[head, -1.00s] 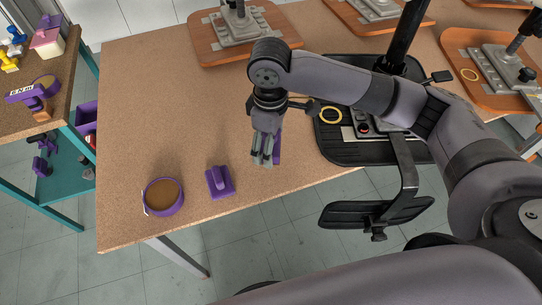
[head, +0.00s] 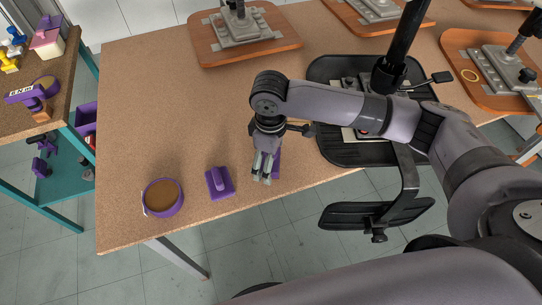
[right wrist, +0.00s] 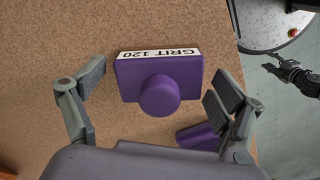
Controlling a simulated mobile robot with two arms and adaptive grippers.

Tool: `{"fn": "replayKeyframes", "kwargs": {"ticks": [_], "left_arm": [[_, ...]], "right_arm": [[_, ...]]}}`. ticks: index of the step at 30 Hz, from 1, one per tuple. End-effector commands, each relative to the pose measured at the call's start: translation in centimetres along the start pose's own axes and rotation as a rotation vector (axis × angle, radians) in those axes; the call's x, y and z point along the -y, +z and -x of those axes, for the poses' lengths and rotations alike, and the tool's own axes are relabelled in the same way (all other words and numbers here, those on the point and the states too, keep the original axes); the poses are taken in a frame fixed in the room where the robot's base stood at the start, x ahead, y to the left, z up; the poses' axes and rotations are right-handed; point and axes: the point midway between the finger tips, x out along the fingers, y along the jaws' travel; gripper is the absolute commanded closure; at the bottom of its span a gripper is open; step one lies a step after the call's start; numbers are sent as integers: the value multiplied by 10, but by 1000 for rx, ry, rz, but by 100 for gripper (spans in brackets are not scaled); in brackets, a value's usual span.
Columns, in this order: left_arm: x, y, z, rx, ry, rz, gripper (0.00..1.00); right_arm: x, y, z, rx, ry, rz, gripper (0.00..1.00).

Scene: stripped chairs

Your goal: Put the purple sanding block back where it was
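A purple block with a round knob and a white "GRIT 120" label (right wrist: 160,82) lies on the brown table between the spread fingers of my right gripper (right wrist: 155,98). In the head view my right gripper (head: 264,168) is over the table's near part, and only a strip of this block (head: 277,164) shows behind the fingers. A second purple block with a raised grip (head: 219,183) lies to the left. It is partly visible in the right wrist view (right wrist: 200,138). A dark gripper, apparently my left (right wrist: 295,76), is over the floor, its opening unclear.
A purple-rimmed roll (head: 163,198) lies left of the second block. Chair bases on wooden boards (head: 205,55) stand at the back and right, and a black chair frame (head: 335,150) is close to my right arm. A side table (head: 40,118) with tools is at the left.

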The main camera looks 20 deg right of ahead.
Motion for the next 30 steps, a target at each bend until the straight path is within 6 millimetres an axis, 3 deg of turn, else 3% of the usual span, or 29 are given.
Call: {"fn": "replayKeyframes", "kwargs": {"ticks": [14, 17, 30], "left_arm": [[0, 0, 0, -1, 1, -1, 60], [0, 0, 1, -1, 1, -2, 60], [0, -1, 3, -1, 1, -2, 60]], "right_arm": [[0, -1, 5, -2, 1, 0, 3], [-1, -1, 18, -4, 2, 0, 3], [0, -1, 104, -4, 1, 0, 3]]}}
